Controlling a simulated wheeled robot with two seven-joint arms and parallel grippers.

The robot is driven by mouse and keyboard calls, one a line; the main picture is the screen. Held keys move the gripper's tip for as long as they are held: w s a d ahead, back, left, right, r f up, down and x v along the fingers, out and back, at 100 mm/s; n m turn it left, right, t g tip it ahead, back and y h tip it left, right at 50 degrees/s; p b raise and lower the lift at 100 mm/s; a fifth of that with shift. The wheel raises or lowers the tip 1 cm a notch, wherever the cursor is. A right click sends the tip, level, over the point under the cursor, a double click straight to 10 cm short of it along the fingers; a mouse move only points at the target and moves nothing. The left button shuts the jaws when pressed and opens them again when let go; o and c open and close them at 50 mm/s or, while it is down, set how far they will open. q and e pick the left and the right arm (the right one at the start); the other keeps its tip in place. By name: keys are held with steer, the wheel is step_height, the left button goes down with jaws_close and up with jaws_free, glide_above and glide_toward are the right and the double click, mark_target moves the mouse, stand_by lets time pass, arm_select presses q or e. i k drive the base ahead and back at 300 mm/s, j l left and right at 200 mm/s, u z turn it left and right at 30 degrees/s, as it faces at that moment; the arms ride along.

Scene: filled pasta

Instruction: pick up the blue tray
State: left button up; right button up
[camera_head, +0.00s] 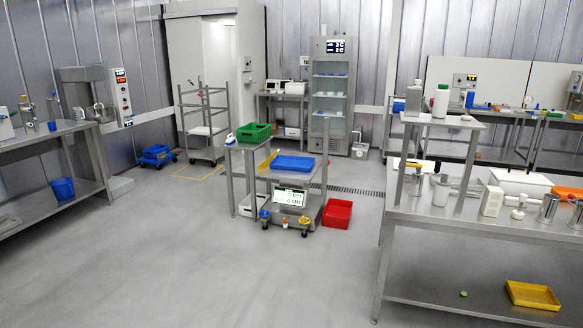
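The blue tray (293,166) lies flat on top of a small metal cart or stand in the middle of the room, some way ahead of me. It sits to the right of a green crate (254,132) and a yellow item (268,161). Neither of my grippers shows in the head view, so I cannot tell their state.
A scale display (290,197) is below the tray, and a red bin (337,214) stands on the floor to its right. A steel table (483,222) fills the right side and a bench (40,139) the left. The grey floor (190,260) between is open.

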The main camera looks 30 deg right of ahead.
mark_target(298, 163)
steer(key=i+z, duration=0.1)
steer(key=i, duration=5.55)
steer(key=i+z, duration=0.1)
steer(key=i, duration=0.4)
steer(key=i+z, duration=0.15)
steer(key=i, duration=0.35)
steer(key=i+j+z, duration=0.1)
steer(key=i, duration=0.4)
steer(key=i+j+z, duration=0.1)
steer(key=i, duration=0.4)
steer(key=i+j+z, duration=0.15)
steer(key=i, duration=0.35)
steer(key=i+j+z, duration=0.1)
steer(key=i+j, duration=0.2)
steer(key=i, duration=0.2)
steer(key=i+l+z, duration=0.2)
steer(key=i+z, duration=0.2)
steer(key=i, duration=0.3)
steer(key=i+z, duration=0.45)
steer(key=i, duration=0.25)
steer(key=i+j+z, duration=0.4)
steer(key=i, duration=0.3)
steer(key=l, duration=0.1)
